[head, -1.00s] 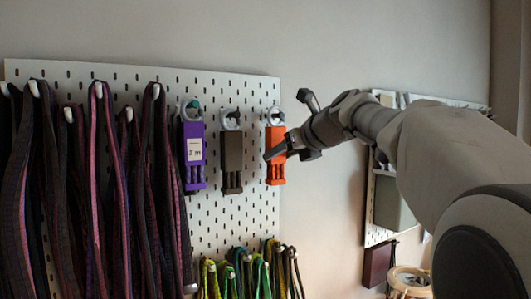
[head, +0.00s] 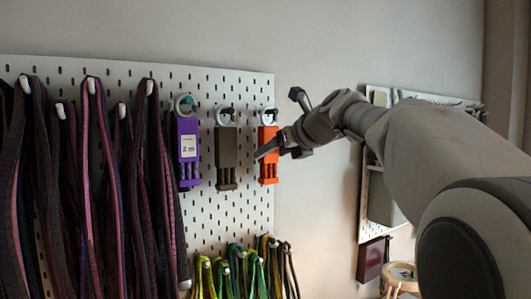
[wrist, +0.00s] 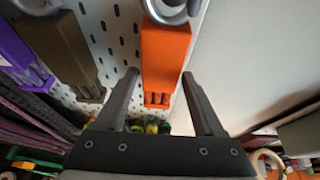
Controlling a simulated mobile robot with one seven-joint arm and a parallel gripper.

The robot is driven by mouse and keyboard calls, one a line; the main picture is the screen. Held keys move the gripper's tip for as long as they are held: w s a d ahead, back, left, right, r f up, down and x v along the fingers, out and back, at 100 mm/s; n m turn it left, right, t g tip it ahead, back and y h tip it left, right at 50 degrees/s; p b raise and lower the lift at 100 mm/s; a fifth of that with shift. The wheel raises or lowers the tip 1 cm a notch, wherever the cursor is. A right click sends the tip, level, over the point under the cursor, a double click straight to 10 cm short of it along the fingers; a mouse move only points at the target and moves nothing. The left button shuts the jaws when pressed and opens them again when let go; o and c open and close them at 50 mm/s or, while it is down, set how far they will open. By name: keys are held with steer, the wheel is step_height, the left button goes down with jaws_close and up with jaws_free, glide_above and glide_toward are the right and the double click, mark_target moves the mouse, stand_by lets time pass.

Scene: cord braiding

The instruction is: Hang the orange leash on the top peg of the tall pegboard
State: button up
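The orange leash (head: 268,155) is a folded orange bundle hanging by a light ring from a peg near the right edge of the tall pegboard (head: 240,85). It also shows in the wrist view (wrist: 166,55), where it appears between my two spread fingers. My gripper (head: 279,123) is open and empty, just right of the leash in the head view. I cannot tell how much depth separates the fingers from the leash. The leash's ring is cut off at the top of the wrist view.
A brown bundle (head: 226,158) and a purple bundle (head: 187,150) labelled "2 m" hang to the left. Dark and pink cords (head: 90,180) fill the board's left side. Green and yellow cords (head: 240,275) hang below. A second board stands behind my arm. The wall between the boards is bare.

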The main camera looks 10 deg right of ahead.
steer(key=shift+o, duration=1)
steer(key=b+v, duration=0.2)
steer(key=v, duration=1.5)
steer(key=s+a+f+n+g+h+b, duration=0.1)
steer(key=s+f+n+g, duration=0.1)
steer(key=s+f+n, duration=0.5)
steer(key=s+a+f+n+g+h+b, duration=0.2)
steer(key=s+f+n, duration=0.5)
steer(key=f+n, duration=0.7)
steer(key=s+a+f+n+g+h+b, duration=0.1)
steer(key=s+f+n, duration=0.6)
steer(key=f, duration=1.5)
steer(key=n+g+h+b, duration=0.1)
steer(key=n, duration=0.2)
steer(key=shift+s+a+n+g, duration=0.25)
steer(key=shift+a+n+g, duration=0.05)
steer(key=shift+a+g, duration=0.1)
